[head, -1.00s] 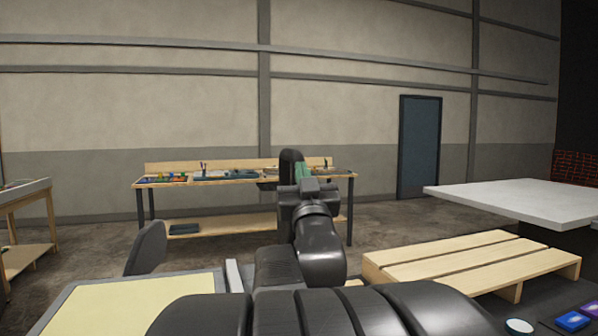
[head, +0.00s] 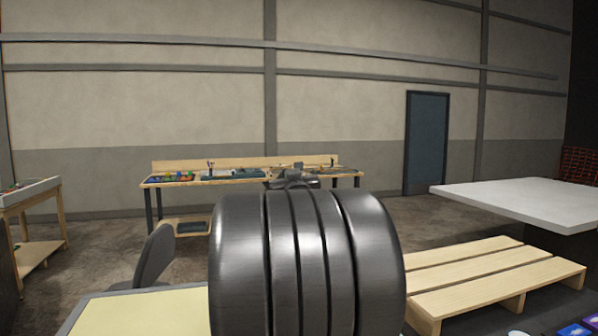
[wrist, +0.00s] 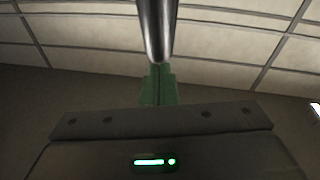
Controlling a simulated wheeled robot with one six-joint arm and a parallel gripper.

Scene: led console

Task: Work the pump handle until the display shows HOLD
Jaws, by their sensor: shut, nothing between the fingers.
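In the wrist view, the green fingers of my gripper (wrist: 160,75) are together and hold nothing. A grey metal rod (wrist: 155,28) comes down from the top edge, and its lower end shows close to the fingertips. It may be the pump handle, but I cannot tell, nor whether it touches the fingers. In the head view, my dark arm fills the lower middle and hides the fingers. No display and no word HOLD can be read in either view.
A workbench (head: 225,180) with small parts stands at the back. A wooden pallet (head: 490,275) and a white-topped table (head: 525,203) are at right. A pale yellow-topped surface (head: 140,312) lies at lower left, with a dark chair (head: 155,255) behind it. Open floor lies between.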

